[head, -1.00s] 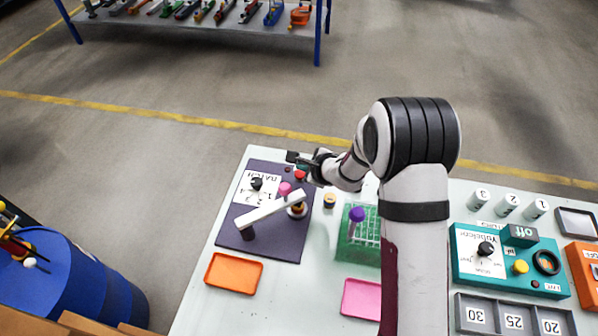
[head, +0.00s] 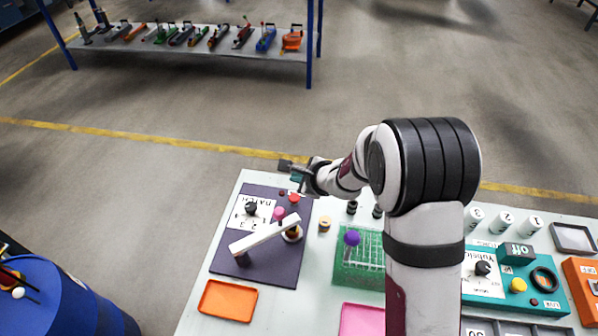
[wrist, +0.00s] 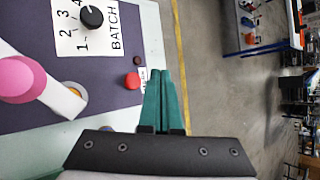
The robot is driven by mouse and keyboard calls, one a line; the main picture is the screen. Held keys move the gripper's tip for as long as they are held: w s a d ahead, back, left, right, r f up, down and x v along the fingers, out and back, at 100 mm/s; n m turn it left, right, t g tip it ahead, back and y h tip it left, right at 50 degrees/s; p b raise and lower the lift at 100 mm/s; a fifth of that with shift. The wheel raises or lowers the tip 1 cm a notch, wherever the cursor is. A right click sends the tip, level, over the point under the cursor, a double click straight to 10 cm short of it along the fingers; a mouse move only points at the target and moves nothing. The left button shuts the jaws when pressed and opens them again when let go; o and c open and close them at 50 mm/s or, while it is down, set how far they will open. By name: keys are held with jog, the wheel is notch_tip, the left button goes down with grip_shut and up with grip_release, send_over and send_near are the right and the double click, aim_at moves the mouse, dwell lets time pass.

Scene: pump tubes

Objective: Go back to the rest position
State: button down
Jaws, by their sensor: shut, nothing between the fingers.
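My gripper (head: 297,178) is raised over the far edge of the table, by the far right corner of the dark pump mat (head: 223,254). In the wrist view its teal fingers (wrist: 164,100) are pressed together with nothing between them. The red button (wrist: 132,80) and the black batch dial (wrist: 91,16) show left of the fingers in the wrist view.
A green rack (head: 345,268) with a purple-topped tube (head: 352,238) stands right of the mat. An orange tray (head: 228,300) and a pink tray (head: 360,320) lie nearer. A teal device (head: 545,294) is at right.

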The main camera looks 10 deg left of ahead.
jog(key=s+d+r+n+g+y, duration=0.1)
jog(key=s+r+n+g, duration=0.1)
jog(key=s+r+n, duration=0.45)
jog(key=s+d+r+n+g+y, duration=0.1)
jog(key=s+d+r+n+g, duration=0.15)
jog(key=s+r, duration=0.7)
jog(key=s+d+f+n+g+h, duration=0.1)
jog(key=s+d+f+n+h, duration=0.1)
jog(key=s+d, duration=0.4)
jog(key=s+d+f+n+g+h, duration=0.1)
jog(key=s+d+h, duration=0.3)
jog(key=s, duration=1)
jog(key=d+f+n, duration=0.1)
jog(key=d, duration=0.2)
jog(key=shift+d+f, duration=0.15)
jog(key=shift+d, duration=0.15)
